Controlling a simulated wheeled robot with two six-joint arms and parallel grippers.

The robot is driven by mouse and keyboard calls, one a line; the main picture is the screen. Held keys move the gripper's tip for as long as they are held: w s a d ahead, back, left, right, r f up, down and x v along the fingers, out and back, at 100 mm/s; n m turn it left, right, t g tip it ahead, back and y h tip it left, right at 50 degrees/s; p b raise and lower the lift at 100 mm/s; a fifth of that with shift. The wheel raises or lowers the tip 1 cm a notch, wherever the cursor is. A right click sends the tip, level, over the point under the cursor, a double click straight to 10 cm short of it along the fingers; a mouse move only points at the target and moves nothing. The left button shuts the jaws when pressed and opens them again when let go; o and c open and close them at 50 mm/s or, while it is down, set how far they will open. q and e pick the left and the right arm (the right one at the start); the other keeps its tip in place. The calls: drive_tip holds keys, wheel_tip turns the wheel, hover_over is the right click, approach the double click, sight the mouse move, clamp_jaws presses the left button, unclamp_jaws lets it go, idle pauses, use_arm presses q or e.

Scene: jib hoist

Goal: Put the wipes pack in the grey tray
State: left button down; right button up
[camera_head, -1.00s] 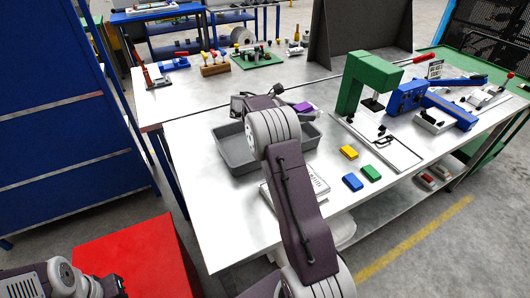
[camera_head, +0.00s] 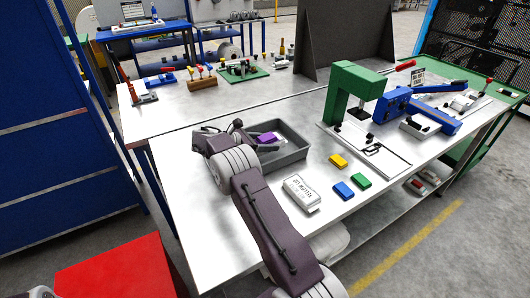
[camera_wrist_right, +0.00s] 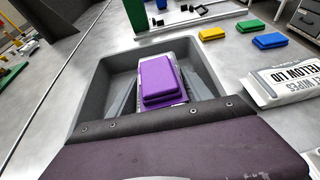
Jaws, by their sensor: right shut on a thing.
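A pale pack with a purple lid (camera_head: 267,137) is in my right gripper (camera_head: 261,141), over or within the grey tray (camera_head: 294,154). In the right wrist view the purple-lidded pack (camera_wrist_right: 158,80) sits between the fingers, inside the outline of the tray (camera_wrist_right: 90,92); I cannot tell if it touches the tray floor. A white wipes pack (camera_head: 301,193) printed "YELLOW LID" and "WET WIPES" lies on the bench just in front of the tray, apart from my gripper; it also shows in the wrist view (camera_wrist_right: 285,82). My left gripper is out of view.
Yellow (camera_head: 338,161), blue (camera_head: 344,190) and green (camera_head: 362,181) blocks lie right of the white pack. A green press-like stand (camera_head: 345,85) and a blue tool (camera_head: 415,105) stand at the back right. A red box (camera_head: 115,268) is at lower left.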

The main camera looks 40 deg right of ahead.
sight(265, 157)
drive_tip(key=shift+w+a+f, duration=0.1)
drive_tip(key=shift+a+f, duration=0.05)
drive_tip(key=shift+a, duration=0.1)
wheel_tip(265, 157, down, 3)
drive_tip(key=shift+f, duration=0.5)
drive_tip(key=shift+f, duration=0.1)
drive_tip(key=o, duration=1.4)
drive_tip(key=shift+o, duration=0.2)
drive_tip(key=shift+r, duration=0.25)
drive_tip(key=v, duration=1.2)
